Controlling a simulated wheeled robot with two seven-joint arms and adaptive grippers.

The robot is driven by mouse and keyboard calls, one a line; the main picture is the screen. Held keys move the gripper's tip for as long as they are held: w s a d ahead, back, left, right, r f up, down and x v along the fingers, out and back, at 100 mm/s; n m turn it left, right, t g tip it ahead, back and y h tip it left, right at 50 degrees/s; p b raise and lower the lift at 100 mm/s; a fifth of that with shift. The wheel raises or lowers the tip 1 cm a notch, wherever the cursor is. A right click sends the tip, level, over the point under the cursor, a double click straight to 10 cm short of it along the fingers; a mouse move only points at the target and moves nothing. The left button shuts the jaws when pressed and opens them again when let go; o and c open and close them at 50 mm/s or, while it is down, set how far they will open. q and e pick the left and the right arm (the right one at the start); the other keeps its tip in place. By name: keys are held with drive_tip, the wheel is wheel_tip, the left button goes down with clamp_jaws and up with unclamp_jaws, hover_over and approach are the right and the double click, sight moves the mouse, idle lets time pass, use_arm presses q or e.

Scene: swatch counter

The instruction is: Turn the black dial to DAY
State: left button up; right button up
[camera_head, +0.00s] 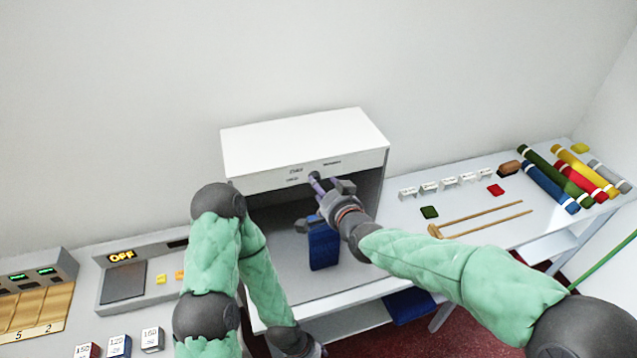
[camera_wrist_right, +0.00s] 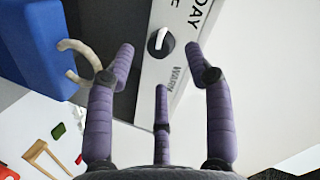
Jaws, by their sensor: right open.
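The black dial (camera_wrist_right: 159,42) sits on the white front panel of a light cabinet (camera_head: 300,145). Its white mark runs nearly up and down in the right wrist view, slightly tilted; I cannot tell which label it points at. DAY is printed up and right of it, WARM below and right. In the head view the dial (camera_head: 315,175) is a small dark spot at my right gripper's fingertips. My right gripper (camera_wrist_right: 159,52) is open, its purple fingers spread on both sides of the dial, apparently without touching it. My left gripper (camera_head: 317,350) is low, cut by the bottom edge.
A blue piece (camera_head: 323,248) is at the cabinet's opening, below my right gripper; a beige curved hook (camera_wrist_right: 82,55) shows beside it. Rolls of coloured cloth (camera_head: 575,172), small white cards and wooden sticks (camera_head: 485,217) lie on the right counter. An OFF display box (camera_head: 140,270) stands left.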

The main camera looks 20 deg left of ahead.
drive_tip(key=shift+x, duration=1.9)
clamp_jaws()
